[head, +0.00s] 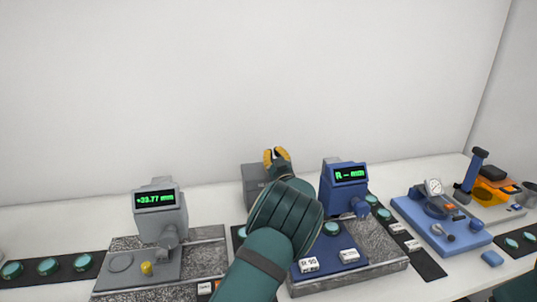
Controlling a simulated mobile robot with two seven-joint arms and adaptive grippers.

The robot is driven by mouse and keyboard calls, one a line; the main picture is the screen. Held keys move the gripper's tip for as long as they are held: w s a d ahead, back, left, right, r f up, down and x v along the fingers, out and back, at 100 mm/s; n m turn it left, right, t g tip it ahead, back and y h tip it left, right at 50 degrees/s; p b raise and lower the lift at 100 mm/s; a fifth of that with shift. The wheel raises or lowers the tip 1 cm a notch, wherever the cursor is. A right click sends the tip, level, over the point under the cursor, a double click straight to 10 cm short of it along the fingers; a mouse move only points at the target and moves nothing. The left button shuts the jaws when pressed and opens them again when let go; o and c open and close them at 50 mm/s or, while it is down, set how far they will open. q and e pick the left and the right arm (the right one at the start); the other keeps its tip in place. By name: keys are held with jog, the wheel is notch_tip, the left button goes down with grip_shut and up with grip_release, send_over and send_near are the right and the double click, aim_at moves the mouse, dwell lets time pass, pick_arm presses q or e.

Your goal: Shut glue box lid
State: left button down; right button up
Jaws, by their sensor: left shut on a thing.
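A grey box (253,177), which looks like the glue box, stands at the back of the table near the white wall. My left arm reaches up from the bottom middle and covers its right part. My left gripper (276,155), with yellow fingertips, is at the box's upper right edge. It appears shut on the lid, though the held part is mostly hidden behind my wrist and fingers. I cannot tell the lid's exact angle. My right gripper is not in view.
A grey gauge (160,202) with a lit display stands at left, a blue gauge (345,190) just right of my arm. Round green discs lie on dark strips (50,267). A blue fixture (440,220) and orange-topped device (490,192) stand at right.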

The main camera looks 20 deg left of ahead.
pick_arm(q)
jog(key=shift+w+d+f+m, duration=0.15)
jog(key=shift+f+m, duration=0.1)
jog(key=shift+m, duration=0.15)
dwell(0.3)
